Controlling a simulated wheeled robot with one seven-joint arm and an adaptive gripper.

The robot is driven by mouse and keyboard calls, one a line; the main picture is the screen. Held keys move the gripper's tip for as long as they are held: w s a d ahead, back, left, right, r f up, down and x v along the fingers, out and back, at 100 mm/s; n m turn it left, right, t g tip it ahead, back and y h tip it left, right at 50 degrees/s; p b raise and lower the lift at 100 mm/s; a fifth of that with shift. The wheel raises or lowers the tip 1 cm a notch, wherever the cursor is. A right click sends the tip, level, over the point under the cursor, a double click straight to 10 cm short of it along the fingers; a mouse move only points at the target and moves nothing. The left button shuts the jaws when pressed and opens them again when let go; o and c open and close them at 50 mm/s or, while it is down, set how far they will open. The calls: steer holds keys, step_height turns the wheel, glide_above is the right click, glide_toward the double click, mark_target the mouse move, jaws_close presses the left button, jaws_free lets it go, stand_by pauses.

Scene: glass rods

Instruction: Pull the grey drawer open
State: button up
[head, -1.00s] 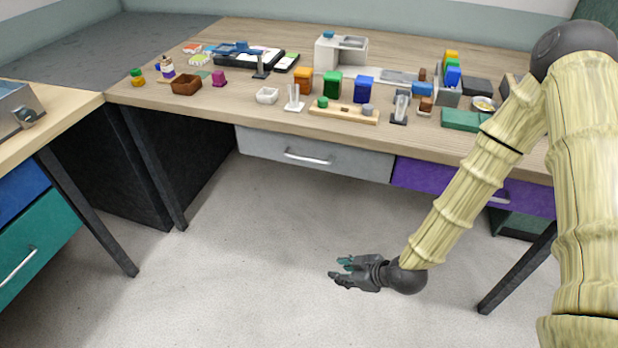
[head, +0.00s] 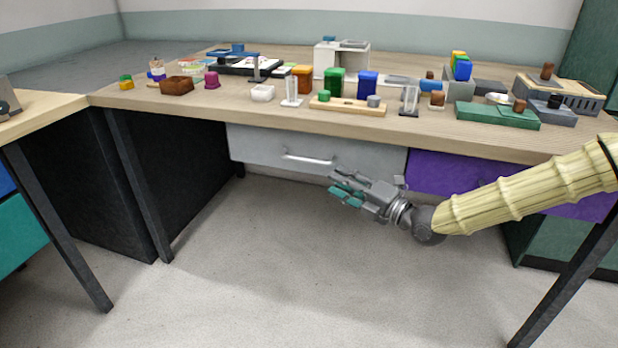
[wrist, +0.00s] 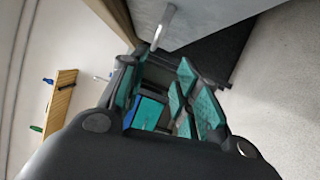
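The grey drawer (head: 264,148) is closed under the front edge of the wooden desk in the head view. Its silver bar handle (head: 309,158) runs along the middle of its front. My gripper (head: 342,188) is in front of and just below the drawer, to the right of the handle and apart from it in the picture. In the wrist view the drawer front (wrist: 200,18) and handle (wrist: 164,27) show near the top, beyond the fingers. My gripper (wrist: 172,105) has its teal-padded fingers apart, with nothing held between them.
A purple drawer (head: 440,172) adjoins on the right, partly behind my arm. The desk top (head: 215,115) carries several blocks, trays and holders. Dark desk legs (head: 138,185) stand at the left. The floor (head: 260,270) in front is clear.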

mark_target(310, 162)
steer(key=shift+n, duration=0.3)
steer(key=b+x, duration=0.1)
steer(key=x, duration=0.6)
steer(key=r+b+x, duration=0.1)
steer(key=x, duration=0.3)
steer(key=shift+w+d+b, duration=0.1)
steer(key=shift+d+b, duration=0.1)
steer(key=shift+b, duration=0.1)
jaws_close()
